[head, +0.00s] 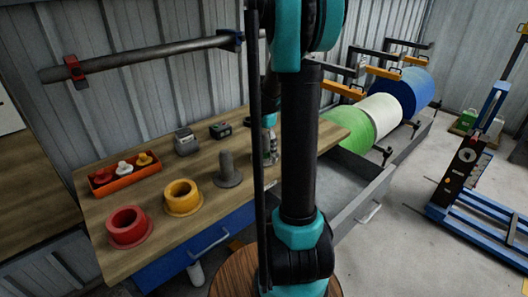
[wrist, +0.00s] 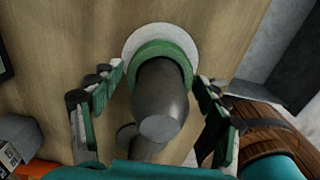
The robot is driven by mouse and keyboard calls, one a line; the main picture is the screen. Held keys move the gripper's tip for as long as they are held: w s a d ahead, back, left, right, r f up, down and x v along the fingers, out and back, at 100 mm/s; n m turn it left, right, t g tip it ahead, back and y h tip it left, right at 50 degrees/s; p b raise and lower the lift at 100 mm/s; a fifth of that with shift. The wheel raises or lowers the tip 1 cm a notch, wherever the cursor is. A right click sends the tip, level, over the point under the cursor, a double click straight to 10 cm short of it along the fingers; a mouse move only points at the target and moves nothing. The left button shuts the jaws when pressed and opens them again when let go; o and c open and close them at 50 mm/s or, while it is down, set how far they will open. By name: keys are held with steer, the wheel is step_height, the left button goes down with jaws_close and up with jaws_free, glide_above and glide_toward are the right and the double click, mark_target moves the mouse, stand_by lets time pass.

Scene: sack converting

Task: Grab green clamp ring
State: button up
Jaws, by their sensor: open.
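In the wrist view, the green clamp ring (wrist: 163,48) lies on the wooden table top, with a pale white ring or flange (wrist: 133,42) under or behind it. A dark grey cylinder (wrist: 165,95) stands in front and hides part of the ring; the ring looks to be around its base, but I cannot be sure. My gripper (wrist: 161,77) is open, with one finger on each side of the cylinder and ring. No contact is visible. In the head view my arm hides the green ring.
A red ring (head: 127,238), a yellow ring (head: 182,206) and a grey post (head: 228,176) stand on the table (head: 160,243). An orange tray (head: 125,182) holds small parts. Two small devices sit behind. An open grey drawer (head: 368,203) and large rolls (head: 378,113) are right.

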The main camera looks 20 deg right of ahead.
steer(key=c, duration=1.4)
steer(key=shift+r, duration=0.1)
steer(key=shift+c, duration=0.2)
